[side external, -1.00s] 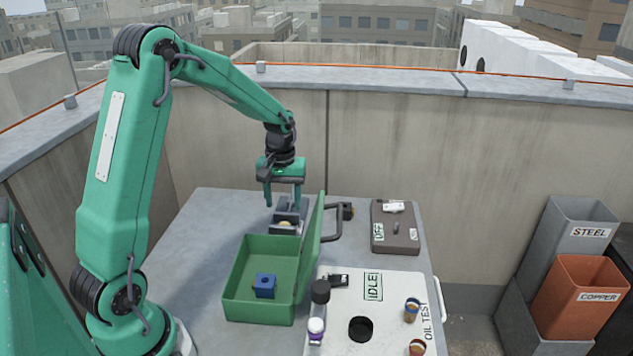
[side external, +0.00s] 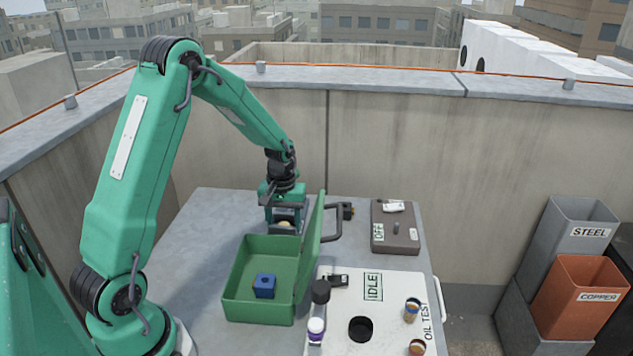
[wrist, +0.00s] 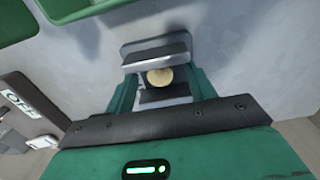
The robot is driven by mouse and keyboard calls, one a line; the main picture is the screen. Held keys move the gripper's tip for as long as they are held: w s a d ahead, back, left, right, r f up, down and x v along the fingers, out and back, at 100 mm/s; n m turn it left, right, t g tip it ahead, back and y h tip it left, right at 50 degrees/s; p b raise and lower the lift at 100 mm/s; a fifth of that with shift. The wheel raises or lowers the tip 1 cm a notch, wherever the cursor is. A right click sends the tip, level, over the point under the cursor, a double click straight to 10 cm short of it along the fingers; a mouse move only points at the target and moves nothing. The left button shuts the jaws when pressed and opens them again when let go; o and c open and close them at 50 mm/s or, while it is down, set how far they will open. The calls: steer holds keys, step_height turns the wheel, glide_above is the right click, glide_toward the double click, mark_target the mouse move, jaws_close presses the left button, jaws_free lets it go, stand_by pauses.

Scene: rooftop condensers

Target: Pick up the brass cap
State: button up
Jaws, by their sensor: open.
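The brass cap (wrist: 160,77) is a small round yellow-gold disc in the wrist view. In the side view the cap (side external: 284,224) shows as a pale spot behind the green box.
A green box (side external: 240,298) with its lid up and a blue block (side external: 264,286) inside stands close in front. The lid (side external: 311,245) rises near my gripper. A brown switch box (side external: 395,240) and a white oil test panel (side external: 385,308) are to the right.

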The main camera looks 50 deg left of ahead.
mark_target(284, 225)
steer(key=shift+f, duration=0.15)
stand_by(0.3)
steer(key=c, duration=1.1)
steer(key=shift+r, duration=5.05)
